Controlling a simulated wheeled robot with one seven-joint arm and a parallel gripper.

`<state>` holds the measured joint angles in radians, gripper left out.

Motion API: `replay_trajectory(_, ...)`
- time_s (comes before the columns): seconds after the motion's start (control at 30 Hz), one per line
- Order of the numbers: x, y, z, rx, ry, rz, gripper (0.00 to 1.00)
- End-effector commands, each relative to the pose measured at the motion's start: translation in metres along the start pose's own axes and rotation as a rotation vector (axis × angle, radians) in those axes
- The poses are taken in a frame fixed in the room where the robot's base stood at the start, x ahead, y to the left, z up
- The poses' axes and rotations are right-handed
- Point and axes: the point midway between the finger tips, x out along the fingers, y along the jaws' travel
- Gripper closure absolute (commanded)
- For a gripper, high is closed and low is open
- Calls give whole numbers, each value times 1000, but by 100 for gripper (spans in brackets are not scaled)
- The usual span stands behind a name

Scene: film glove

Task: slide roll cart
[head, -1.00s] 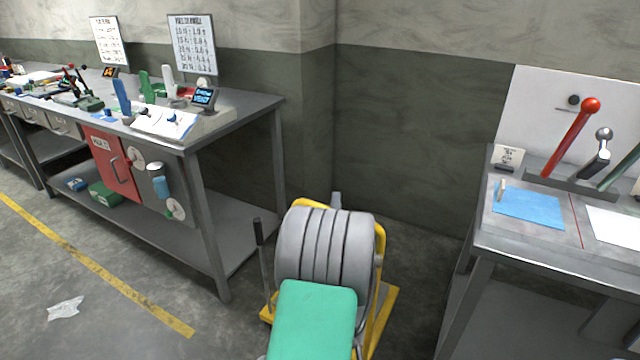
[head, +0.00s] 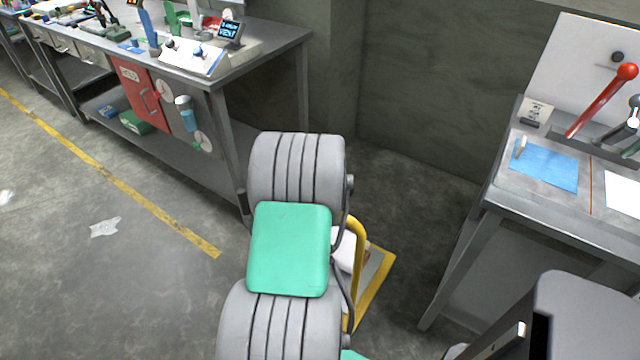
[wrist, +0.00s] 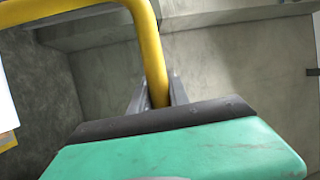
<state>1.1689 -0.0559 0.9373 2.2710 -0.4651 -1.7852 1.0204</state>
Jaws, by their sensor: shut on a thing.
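The roll cart's yellow frame (head: 354,260) shows in the head view behind my grey and green arm. Part of its yellow-edged base (head: 375,290) sits on the floor with something white on it. In the wrist view a yellow tube (wrist: 148,45) bends down between the fingers of my gripper (wrist: 158,92), which is shut on it. In the head view my arm hides the gripper and most of the cart.
A long workbench (head: 265,50) with a red cabinet door (head: 135,87) stands at the left. Another bench (head: 510,220) with levers and a blue sheet (head: 545,162) stands at the right. A yellow line (head: 120,185) and a crumpled scrap (head: 104,227) lie on open floor at the left.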

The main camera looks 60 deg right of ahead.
Motion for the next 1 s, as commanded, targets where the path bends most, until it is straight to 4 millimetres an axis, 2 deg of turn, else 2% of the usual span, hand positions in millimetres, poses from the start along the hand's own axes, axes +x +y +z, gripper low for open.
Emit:
replay_trajectory(0.4, -2, -1, 2, 3, -3, -1, 100)
replay_trajectory(0.43, -2, -1, 2, 3, -3, -1, 76)
replay_trajectory(0.67, -1, -1, 1, 2, -1, -1, 57)
replay_trajectory(1.0, -7, 0, 2, 2, -1, 0, 57)
